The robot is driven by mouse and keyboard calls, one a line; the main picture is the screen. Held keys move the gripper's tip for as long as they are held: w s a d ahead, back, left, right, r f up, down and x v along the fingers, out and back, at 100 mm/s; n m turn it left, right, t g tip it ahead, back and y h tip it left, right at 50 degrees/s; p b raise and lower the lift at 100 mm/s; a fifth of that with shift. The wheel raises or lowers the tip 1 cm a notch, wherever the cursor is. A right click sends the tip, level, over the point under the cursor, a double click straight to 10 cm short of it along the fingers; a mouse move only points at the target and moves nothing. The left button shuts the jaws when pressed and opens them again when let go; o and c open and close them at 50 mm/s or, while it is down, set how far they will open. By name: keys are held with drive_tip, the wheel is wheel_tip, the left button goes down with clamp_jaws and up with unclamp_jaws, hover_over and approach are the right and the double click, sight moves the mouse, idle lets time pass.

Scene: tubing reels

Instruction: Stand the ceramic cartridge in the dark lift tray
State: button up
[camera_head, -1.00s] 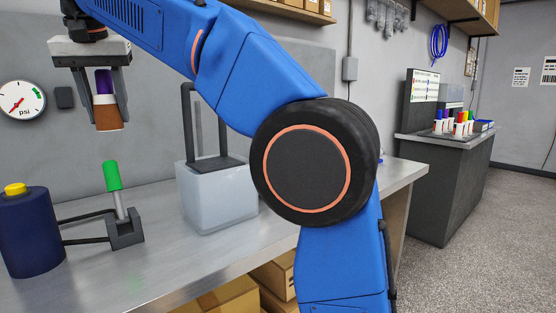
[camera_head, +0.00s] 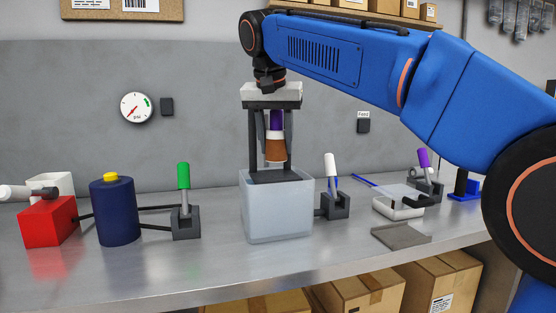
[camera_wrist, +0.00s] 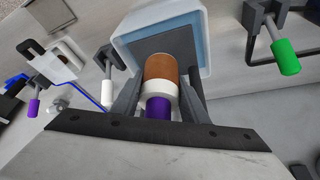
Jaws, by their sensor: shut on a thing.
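The cartridge (camera_head: 275,148) has a purple top, a white collar and a brown lower body. My gripper (camera_head: 276,140) is shut on it and holds it upright, purple end up. It also shows between the fingers in the wrist view (camera_wrist: 162,70). The dark lift tray (camera_head: 282,177) is a flat plate at the mouth of a translucent tank (camera_head: 278,212), with dark uprights partly lost behind my gripper. The cartridge hangs over the tray in the head view. A small gap seems to show beneath it, but I cannot tell its exact height.
A green-handled lever (camera_head: 184,178) and a navy cylinder (camera_head: 114,212) stand left of the tank, with a red block (camera_head: 47,220) farther left. A white-handled lever (camera_head: 331,168) stands close at the right. A grey plate (camera_head: 401,236) lies front right. The front bench strip is clear.

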sight(276, 159)
drive_tip(key=shift+f, duration=1.95)
drive_tip(key=shift+f, duration=0.1)
drive_tip(key=o, duration=1.2)
drive_tip(key=v, duration=1.2)
drive_tip(key=shift+w+a, duration=0.1)
